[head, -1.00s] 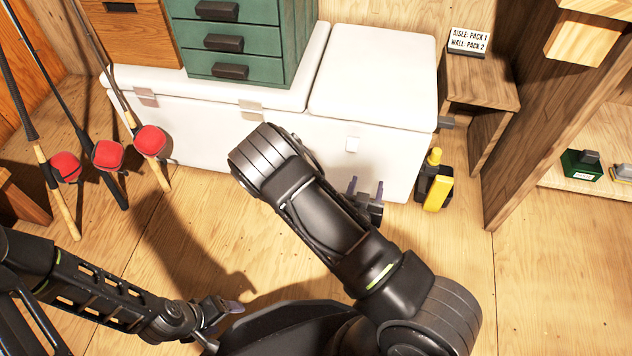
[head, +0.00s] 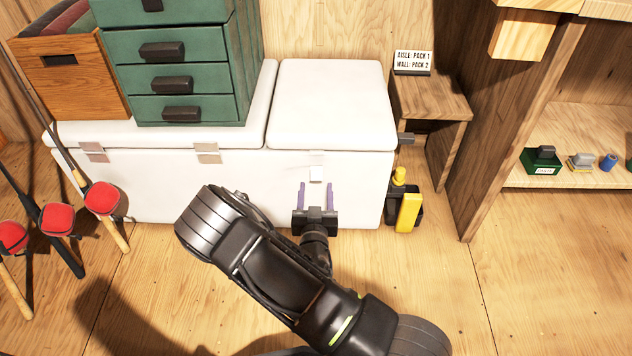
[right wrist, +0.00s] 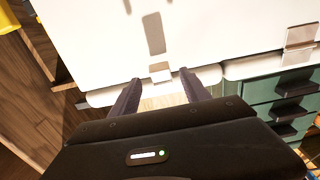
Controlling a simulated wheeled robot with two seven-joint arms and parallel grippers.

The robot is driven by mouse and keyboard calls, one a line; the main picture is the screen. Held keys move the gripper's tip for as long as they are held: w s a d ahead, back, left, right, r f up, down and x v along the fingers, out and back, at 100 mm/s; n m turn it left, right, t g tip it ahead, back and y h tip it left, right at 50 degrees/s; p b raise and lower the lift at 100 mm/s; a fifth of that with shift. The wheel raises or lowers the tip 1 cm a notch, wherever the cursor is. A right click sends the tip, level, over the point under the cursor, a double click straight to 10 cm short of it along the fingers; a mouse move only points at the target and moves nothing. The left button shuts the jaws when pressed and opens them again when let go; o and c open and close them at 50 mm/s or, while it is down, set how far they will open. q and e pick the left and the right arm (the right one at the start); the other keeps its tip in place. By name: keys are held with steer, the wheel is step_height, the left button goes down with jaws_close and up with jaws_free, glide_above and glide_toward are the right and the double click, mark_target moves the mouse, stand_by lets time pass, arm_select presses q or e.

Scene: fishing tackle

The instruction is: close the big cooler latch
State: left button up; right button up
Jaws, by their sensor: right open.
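The white cooler (head: 250,185) stands against the back wall, its right-hand lid (head: 330,100) down. A small pale latch (head: 316,173) is on the front below that lid; it also shows in the right wrist view (right wrist: 160,73), close to the lid seam. I cannot tell how far it is folded. My right gripper (head: 315,188) is open and empty, its purple-grey fingers pointing at the cooler front, either side of the latch and slightly below it. In the right wrist view the fingertips (right wrist: 159,78) straddle the latch with space around it. My left gripper is out of view.
A green drawer unit (head: 180,80) sits on the cooler's left lid, above two metal latches (head: 208,152). A yellow-and-black item (head: 408,210) stands on the floor right of the cooler, beside a wooden stand (head: 432,97). Rods with red reels (head: 103,198) are at the left.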

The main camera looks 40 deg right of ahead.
mark_target(316, 179)
steer(key=b+x, duration=0.1)
steer(key=x, duration=0.3)
steer(key=shift+c, duration=0.5)
jaws_close()
